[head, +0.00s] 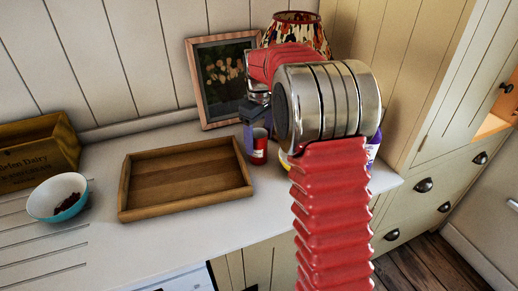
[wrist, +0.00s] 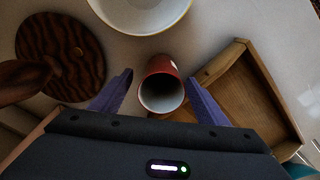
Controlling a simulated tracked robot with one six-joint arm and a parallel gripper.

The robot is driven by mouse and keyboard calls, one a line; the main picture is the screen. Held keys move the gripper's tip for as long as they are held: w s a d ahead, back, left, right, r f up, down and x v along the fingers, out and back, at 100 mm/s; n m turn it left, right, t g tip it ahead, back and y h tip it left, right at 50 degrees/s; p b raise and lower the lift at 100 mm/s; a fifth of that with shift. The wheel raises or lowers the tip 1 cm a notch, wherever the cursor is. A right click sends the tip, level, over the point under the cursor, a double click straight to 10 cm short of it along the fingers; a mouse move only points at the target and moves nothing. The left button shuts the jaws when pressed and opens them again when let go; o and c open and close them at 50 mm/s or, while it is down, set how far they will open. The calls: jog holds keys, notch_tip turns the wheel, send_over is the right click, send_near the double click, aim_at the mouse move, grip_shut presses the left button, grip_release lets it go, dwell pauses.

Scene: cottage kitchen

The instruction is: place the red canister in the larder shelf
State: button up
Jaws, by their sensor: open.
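The red canister (head: 259,149) stands on the white worktop, just right of the wooden tray, partly hidden by my gripper. My gripper (wrist: 159,77) is open, with one finger on each side of the canister and a gap visible at the left finger. In the head view my gripper (head: 256,120) is right above the canister. An open cupboard with an orange-lit wooden shelf (head: 491,126) shows at the right edge; I cannot tell if it is the larder shelf.
The wooden tray (head: 126,206) lies left of the canister. A white bowl with a yellow rim (wrist: 140,28) and a dark round wooden piece (wrist: 62,42) are close by. A framed picture (head: 192,76) and patterned lamp (head: 297,30) stand behind. A blue bowl (head: 45,202) is far left.

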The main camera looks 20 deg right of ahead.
aim_at(258, 150)
jog(key=shift+f, duration=0.1)
jog(key=shift+w+a+f, duration=0.1)
jog(key=shift+a+f, duration=0.05)
jog(key=shift+f, duration=2.35)
jog(key=shift+c, duration=0.4)
jog(key=c, duration=1.3)
jog(key=shift+o, duration=0.2)
jog(key=shift+r, duration=0.1)
notch_tip(258, 150, up, 18)
